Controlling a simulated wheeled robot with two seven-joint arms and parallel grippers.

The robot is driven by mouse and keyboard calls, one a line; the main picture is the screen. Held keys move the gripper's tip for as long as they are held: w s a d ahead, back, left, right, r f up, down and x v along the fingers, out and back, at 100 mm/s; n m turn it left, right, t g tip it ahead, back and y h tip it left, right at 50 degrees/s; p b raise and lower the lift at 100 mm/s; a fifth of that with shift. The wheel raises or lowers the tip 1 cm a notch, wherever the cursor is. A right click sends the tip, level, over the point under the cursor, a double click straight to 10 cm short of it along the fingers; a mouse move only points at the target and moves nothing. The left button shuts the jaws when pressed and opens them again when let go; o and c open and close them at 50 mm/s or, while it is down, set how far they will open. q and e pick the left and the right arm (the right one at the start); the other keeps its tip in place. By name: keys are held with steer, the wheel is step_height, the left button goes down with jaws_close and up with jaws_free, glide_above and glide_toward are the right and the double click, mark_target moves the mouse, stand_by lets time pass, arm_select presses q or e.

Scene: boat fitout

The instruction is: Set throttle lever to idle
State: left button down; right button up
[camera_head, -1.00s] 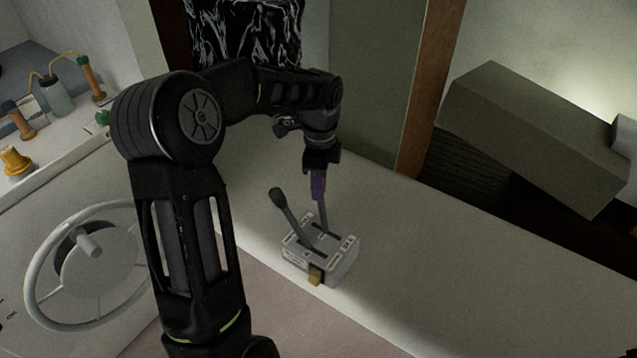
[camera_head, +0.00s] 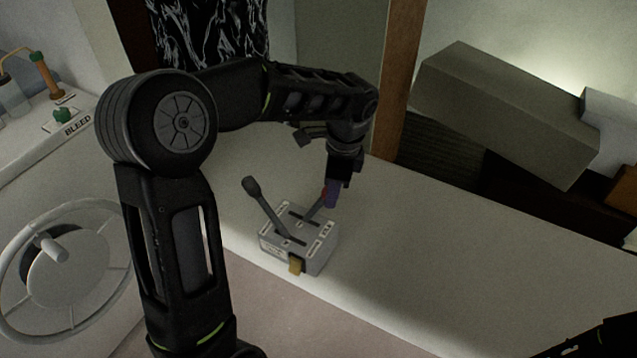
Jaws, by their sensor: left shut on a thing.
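The control box (camera_head: 318,262) is a small light grey unit with slots on top, standing on the pale counter. Two levers rise from it. The near-left lever (camera_head: 264,205) is dark grey with a rounded knob and leans up to the left. The other lever (camera_head: 313,212) leans to the right. My left gripper (camera_head: 331,194) is shut on the upper end of this right-leaning lever. The slot labels are too small to read.
A white steering wheel (camera_head: 65,270) is at the left, beyond my left arm. A ledge with a "BLEED" label (camera_head: 78,124) is at upper left. The counter right of the box is clear. Part of my right arm shows at lower right.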

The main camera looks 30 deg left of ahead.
arm_select(q)
steer(key=shift+s+d+f, duration=0.1)
steer(key=shift+d+f, duration=0.35)
steer(key=shift+d, duration=0.35)
steer(key=c, duration=1.1)
jaws_free()
steer(key=shift+r, duration=0.15)
steer(key=shift+r, duration=0.3)
steer(key=r, duration=0.4)
steer(key=d+r+b, duration=0.1)
steer(key=r, duration=0.2)
steer(key=shift+f, duration=0.1)
